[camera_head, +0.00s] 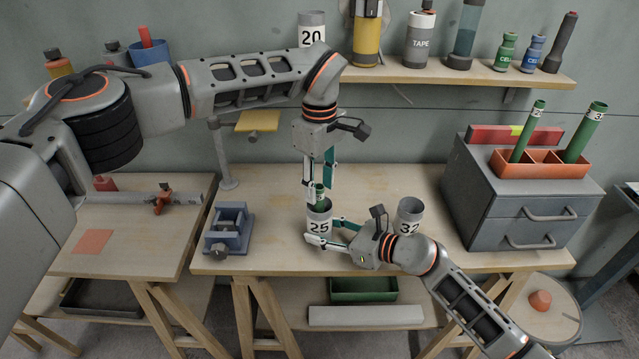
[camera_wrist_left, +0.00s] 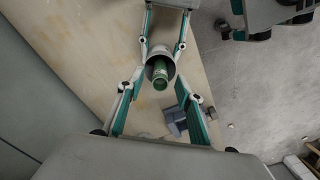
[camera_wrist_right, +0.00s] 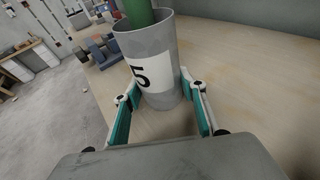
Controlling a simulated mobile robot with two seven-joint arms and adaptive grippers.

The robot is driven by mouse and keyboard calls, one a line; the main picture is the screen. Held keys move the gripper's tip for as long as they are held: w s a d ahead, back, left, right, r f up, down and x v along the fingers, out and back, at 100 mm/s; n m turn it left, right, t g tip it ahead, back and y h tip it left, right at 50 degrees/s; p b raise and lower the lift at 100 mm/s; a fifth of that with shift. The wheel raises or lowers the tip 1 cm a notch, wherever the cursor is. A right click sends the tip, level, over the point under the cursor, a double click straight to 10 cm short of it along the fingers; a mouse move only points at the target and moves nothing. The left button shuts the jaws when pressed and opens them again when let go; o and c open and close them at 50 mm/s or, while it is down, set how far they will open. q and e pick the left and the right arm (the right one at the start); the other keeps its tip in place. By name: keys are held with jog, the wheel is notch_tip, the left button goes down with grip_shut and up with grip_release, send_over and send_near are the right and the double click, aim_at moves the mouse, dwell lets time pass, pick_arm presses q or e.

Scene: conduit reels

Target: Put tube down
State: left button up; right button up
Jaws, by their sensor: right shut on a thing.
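A short green tube (camera_head: 319,192) stands in the grey cup marked 25 (camera_head: 319,228) on the middle table. The tube's open top shows in the left wrist view (camera_wrist_left: 160,76), inside the cup's rim; its lower part is hidden by the cup. My left gripper (camera_head: 318,184) points down from above, with its fingers spread on either side of the tube and apart from it. My right gripper (camera_head: 325,232) is shut on the cup from the right, one finger on each side, as the right wrist view (camera_wrist_right: 158,100) also shows.
A second cup, marked 32 (camera_head: 408,217), stands to the right, behind my right wrist. A blue vise (camera_head: 230,230) is at the table's left. A grey drawer cabinet (camera_head: 525,212) carries an orange rack (camera_head: 541,170) with two green tubes. A cup marked 20 (camera_head: 311,32) is on the shelf.

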dwell(0.9)
jog(key=o, duration=0.9)
